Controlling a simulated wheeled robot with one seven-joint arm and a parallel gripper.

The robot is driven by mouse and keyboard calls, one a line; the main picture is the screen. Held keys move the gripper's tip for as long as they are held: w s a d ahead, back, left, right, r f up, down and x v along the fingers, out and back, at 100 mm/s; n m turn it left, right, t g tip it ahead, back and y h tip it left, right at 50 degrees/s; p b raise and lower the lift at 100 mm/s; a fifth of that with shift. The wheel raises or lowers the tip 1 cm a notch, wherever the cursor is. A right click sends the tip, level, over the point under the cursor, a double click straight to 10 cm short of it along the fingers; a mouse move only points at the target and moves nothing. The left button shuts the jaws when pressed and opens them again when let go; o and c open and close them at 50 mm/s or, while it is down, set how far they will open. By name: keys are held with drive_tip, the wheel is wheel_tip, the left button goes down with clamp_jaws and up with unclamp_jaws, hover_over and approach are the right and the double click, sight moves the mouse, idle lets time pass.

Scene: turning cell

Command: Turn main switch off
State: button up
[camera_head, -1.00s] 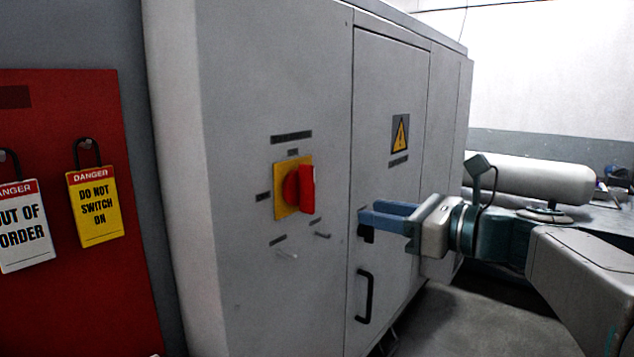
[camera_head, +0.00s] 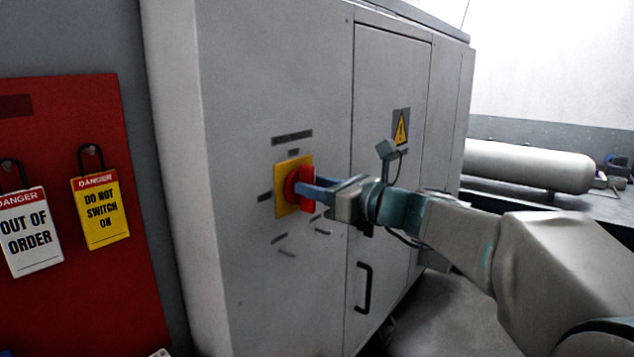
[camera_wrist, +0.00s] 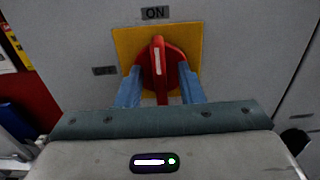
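The main switch is a red rotary handle (camera_head: 307,188) on a yellow square plate (camera_head: 281,207), mounted on the grey cabinet front. In the wrist view the red handle (camera_wrist: 158,62) stands upright, its white mark pointing up to the "ON" label (camera_wrist: 155,13). My gripper (camera_head: 310,188) is at the switch. In the wrist view the blue fingers of my gripper (camera_wrist: 160,90) are apart, one on each side of the handle, with visible gaps between them and its grip bar. The fingertips reach close to the yellow plate; whether they touch it cannot be told.
A red board (camera_head: 75,290) at the left holds "OUT OF ORDER" (camera_head: 29,232) and "DO NOT SWITCH ON" (camera_head: 101,210) tags. The cabinet door has a black handle (camera_head: 364,288) below my arm. A grey cylinder (camera_head: 530,166) lies at the right.

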drive_tip(key=shift+a, duration=0.1)
clamp_jaws()
drive_tip(key=shift+f+b, duration=0.1)
drive_tip(key=shift+b, duration=0.4)
drive_tip(key=shift+s+a+f+n+b, duration=0.1)
drive_tip(key=shift+f+n+b, duration=0.05)
drive_tip(key=shift+n+b, duration=3.1)
drive_tip(key=shift+s+a+f+n+b, duration=0.1)
drive_tip(key=shift+f+n+b, duration=0.05)
drive_tip(key=shift+n+b, duration=3.05)
drive_tip(key=shift+s+a+f+n+b, duration=0.15)
drive_tip(key=shift+n+b, duration=2.3)
drive_tip(key=shift+b, duration=1.55)
